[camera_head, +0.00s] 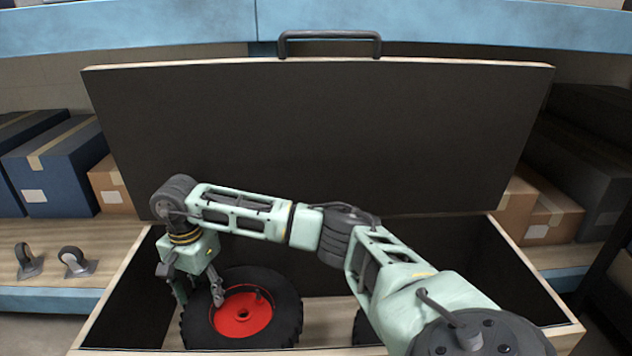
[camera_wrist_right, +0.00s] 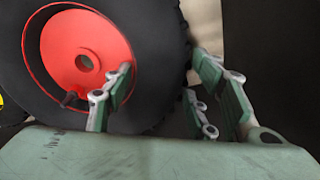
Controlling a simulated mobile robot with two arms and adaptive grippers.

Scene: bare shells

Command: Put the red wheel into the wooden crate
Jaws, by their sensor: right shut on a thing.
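The red wheel (camera_head: 243,313) has a black knobbly tyre and a red hub. It is inside the open wooden crate (camera_head: 113,287), near the left end, with its hub facing up. My right gripper (camera_head: 198,291) is shut on the left part of the tyre, one finger on the hub side and one outside. In the right wrist view the fingers (camera_wrist_right: 163,78) straddle the tyre wall beside the red hub (camera_wrist_right: 85,52). I cannot tell whether the wheel touches the crate floor. My left gripper is out of view.
The crate's dark lid (camera_head: 310,130) stands raised behind it. Another dark tyre (camera_head: 366,328) shows partly behind my arm in the crate. Bare crate floor (camera_head: 325,317) lies between. Two casters (camera_head: 76,262) and several boxes (camera_head: 62,165) are on shelves around.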

